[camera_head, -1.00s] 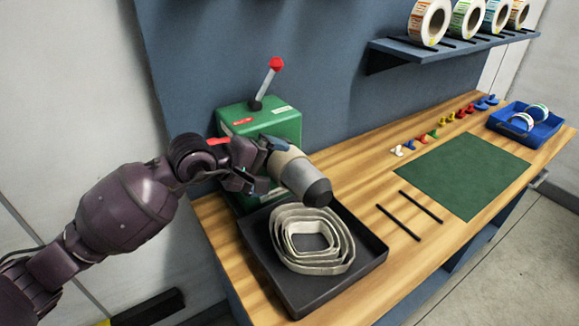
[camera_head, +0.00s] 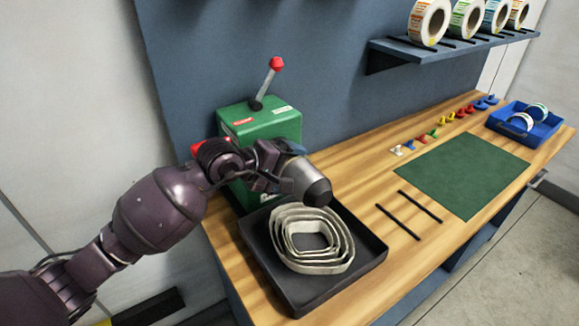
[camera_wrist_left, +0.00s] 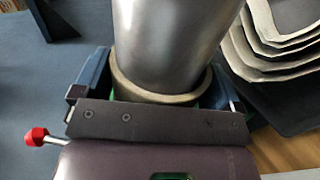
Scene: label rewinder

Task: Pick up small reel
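Two small reels (camera_head: 529,116) with white faces and coloured rims stand in a blue tray at the far right of the bench. My left gripper (camera_head: 286,167) is far from them, at the green rewinder (camera_head: 260,124). Its blue fingers stand wide apart on either side of a thick grey cylinder (camera_head: 308,184). The left wrist view shows the cylinder (camera_wrist_left: 175,45) with a tan ring (camera_wrist_left: 160,94) around its near end, between the fingers. Whether the fingers touch the ring cannot be told. My right gripper is out of view.
A black tray (camera_head: 371,252) holding nested pale strip loops (camera_head: 318,262) lies below the cylinder. Two black rods (camera_head: 398,221), a green mat (camera_head: 470,170) and a row of small coloured pieces lie right of it. Large label rolls (camera_head: 430,22) stand on a wall shelf.

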